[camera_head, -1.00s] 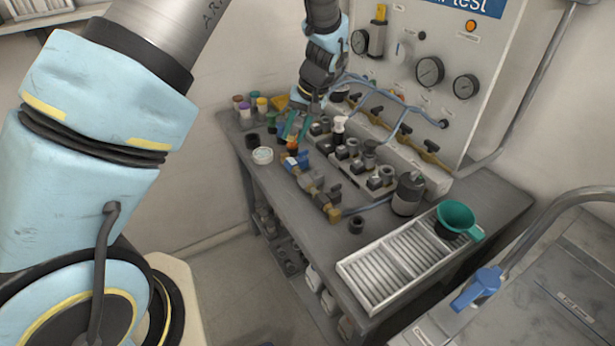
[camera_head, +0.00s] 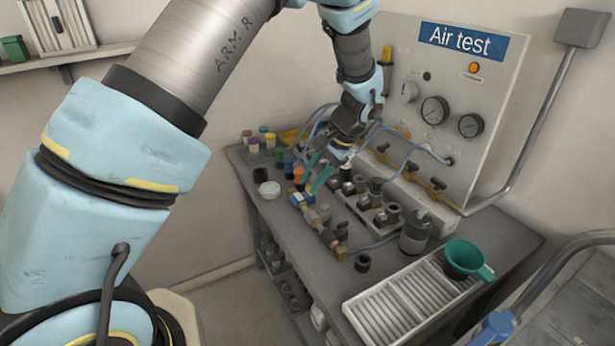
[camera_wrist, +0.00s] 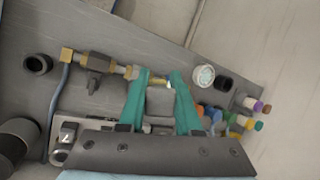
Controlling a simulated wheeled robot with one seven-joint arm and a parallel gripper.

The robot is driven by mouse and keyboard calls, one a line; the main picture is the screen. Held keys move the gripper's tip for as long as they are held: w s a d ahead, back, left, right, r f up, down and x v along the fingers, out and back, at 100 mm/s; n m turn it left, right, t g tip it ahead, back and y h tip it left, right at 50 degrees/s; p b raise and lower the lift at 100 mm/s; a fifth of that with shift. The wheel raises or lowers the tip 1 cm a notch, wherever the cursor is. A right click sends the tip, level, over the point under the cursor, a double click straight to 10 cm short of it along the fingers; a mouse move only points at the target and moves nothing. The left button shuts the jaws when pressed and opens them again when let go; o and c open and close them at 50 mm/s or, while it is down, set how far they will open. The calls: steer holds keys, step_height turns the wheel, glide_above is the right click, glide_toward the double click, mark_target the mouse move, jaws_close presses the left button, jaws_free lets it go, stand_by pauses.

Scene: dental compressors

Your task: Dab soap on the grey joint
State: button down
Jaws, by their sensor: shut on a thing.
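My gripper (camera_head: 316,180), with teal fingers, is low over the bench beside the brass and blue pipe run (camera_head: 322,228). In the wrist view my gripper (camera_wrist: 158,78) is shut on a grey block-like piece (camera_wrist: 160,102); its far end is hard to make out. The pipe run (camera_wrist: 110,67) passes just beyond the fingertips there, with a dark grey fitting (camera_wrist: 95,80) on it. I cannot tell which part is the grey joint, or whether the held piece touches the run. A small white-rimmed round pot (camera_head: 269,188), possibly soap, stands left of the gripper.
Several coloured-cap bottles (camera_head: 262,140) stand at the bench's back left. Black fittings (camera_head: 380,215) and a grey cylinder (camera_head: 415,232) are to the right. The gauge panel (camera_head: 440,100) rises behind.

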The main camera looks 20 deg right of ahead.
steer(key=shift+s+f+m, duration=0.1)
steer(key=shift+s+m, duration=0.2)
steer(key=shift+m, duration=0.2)
steer(key=shift+f+b, duration=2.1)
steer(key=shift+f, duration=0.75)
steer(key=shift+f, duration=0.55)
steer(key=shift+r, duration=0.1)
steer(key=shift+r+p, duration=2.15)
steer(key=shift+r, duration=1.3)
